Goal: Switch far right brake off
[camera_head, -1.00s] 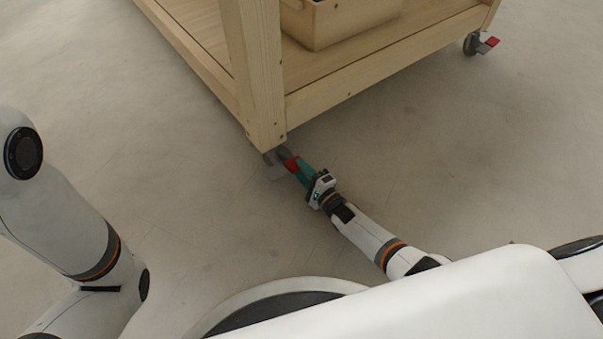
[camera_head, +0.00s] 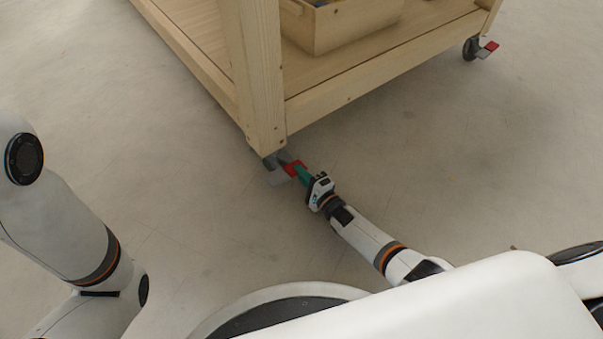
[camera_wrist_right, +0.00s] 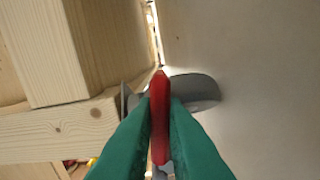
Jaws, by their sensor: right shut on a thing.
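A caster under the near corner of the wooden cart (camera_head: 340,115) has a red brake pedal (camera_head: 295,168) with a grey plate (camera_head: 280,178) beside it. My right gripper (camera_head: 301,174) has green fingers and is shut on this red pedal. In the right wrist view, the pedal (camera_wrist_right: 160,105) stands edge-on between the two green fingers (camera_wrist_right: 160,130), with the grey caster wheel (camera_wrist_right: 200,90) just behind it. My left arm shows at the left of the head view, but its gripper is out of view.
Another caster (camera_head: 470,49) with a red pedal (camera_head: 491,46) stands under the cart's corner at upper right. A wooden box (camera_head: 345,32) sits on the cart's lower shelf. The cart's corner post (camera_head: 258,85) rises close above the gripper. The floor to the right is clear.

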